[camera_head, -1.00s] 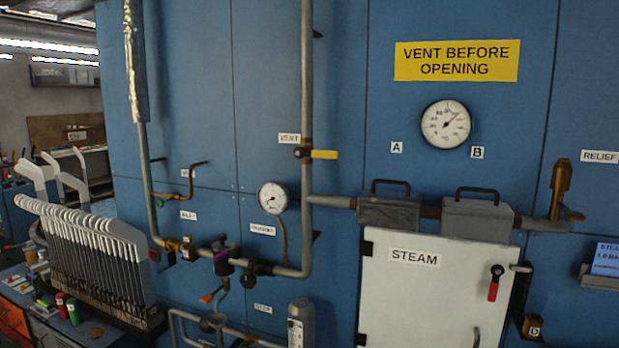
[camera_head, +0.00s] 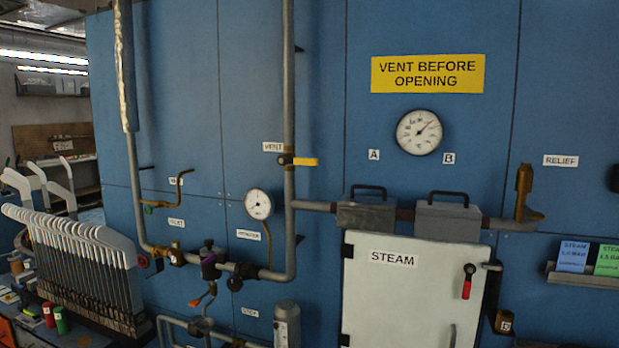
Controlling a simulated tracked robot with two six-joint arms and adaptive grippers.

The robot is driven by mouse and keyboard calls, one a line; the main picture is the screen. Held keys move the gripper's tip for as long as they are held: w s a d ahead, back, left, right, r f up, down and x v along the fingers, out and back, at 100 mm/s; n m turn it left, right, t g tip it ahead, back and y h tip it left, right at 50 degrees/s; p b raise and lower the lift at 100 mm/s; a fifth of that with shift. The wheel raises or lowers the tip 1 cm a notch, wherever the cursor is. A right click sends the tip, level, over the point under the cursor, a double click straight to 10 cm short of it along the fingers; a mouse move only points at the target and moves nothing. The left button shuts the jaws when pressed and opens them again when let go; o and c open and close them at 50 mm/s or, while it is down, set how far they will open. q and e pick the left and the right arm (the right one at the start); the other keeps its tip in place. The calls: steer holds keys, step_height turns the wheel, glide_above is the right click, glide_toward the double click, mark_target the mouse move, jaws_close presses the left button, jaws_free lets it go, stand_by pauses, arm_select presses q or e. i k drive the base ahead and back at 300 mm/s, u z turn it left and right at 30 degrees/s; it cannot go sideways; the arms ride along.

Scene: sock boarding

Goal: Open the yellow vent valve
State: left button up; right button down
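The yellow vent valve handle (camera_head: 305,162) sits on the vertical grey pipe (camera_head: 289,80), just right of the small VENT label (camera_head: 273,147). The handle points right, crosswise to the pipe. Neither of my grippers shows in the head view. The large pressure gauge (camera_head: 419,132) is under the yellow VENT BEFORE OPENING sign (camera_head: 428,73), and its needle points to the upper right.
A white STEAM door (camera_head: 400,300) with a red-handled latch (camera_head: 467,282) is at lower right. Two grey boxes with black handles (camera_head: 366,213) (camera_head: 448,219) sit above it. A rack of white boards (camera_head: 80,265) stands at lower left. A small gauge (camera_head: 258,204) is left of the pipe.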

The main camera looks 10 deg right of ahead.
mark_target(281, 160)
steer(key=z, duration=0.05)
steer(key=i, duration=0.9)
steer(key=u, duration=0.1)
